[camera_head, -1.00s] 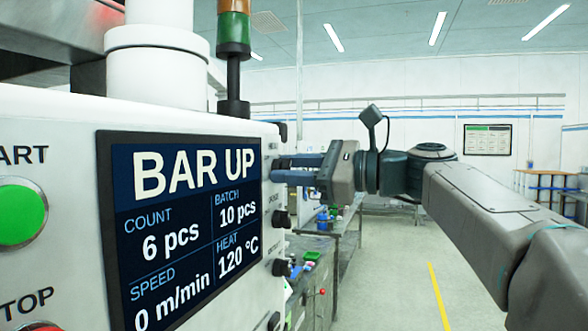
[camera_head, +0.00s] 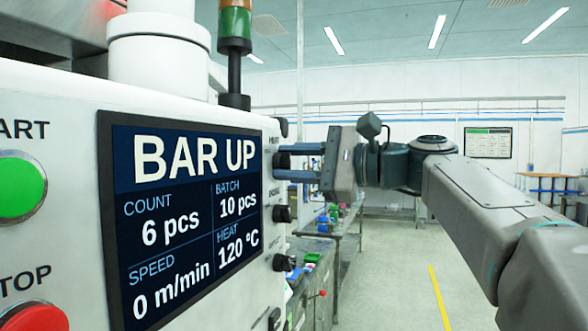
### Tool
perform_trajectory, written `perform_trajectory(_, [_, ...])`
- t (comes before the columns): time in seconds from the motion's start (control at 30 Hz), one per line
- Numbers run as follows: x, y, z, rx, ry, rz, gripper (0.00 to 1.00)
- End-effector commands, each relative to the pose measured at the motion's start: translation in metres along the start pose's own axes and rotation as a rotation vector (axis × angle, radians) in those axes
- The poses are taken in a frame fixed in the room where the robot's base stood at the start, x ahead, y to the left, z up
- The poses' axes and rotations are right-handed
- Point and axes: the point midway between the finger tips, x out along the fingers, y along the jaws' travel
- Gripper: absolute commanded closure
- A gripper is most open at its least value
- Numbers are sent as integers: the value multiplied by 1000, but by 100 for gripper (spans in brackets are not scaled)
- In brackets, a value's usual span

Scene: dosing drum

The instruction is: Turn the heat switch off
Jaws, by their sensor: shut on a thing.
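The heat switch (camera_head: 281,161) is the top dark knob on the right part of the white control panel (camera_head: 262,128). The small label above it is seen at a steep angle and is hard to read. My gripper (camera_head: 284,163) reaches in from the right, with one finger above the other, shut on this knob. The fingers partly hide the knob, so its exact turn angle cannot be told. The display (camera_head: 185,215) reads BAR UP, with HEAT at 120 °C.
More dark knobs sit below, the nearest being the second knob (camera_head: 282,213) and third knob (camera_head: 282,262). A green START button (camera_head: 18,187) and red STOP button (camera_head: 35,317) are at left. Workbenches (camera_head: 345,238) stand behind; the floor at right is clear.

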Motion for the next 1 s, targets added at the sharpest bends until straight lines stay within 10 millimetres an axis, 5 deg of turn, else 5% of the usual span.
perform_trajectory(0.5, [0,3,-2,-420,1,4,92])
perform_trajectory(1.0, [0,2,-2,-565,-1,5,92])
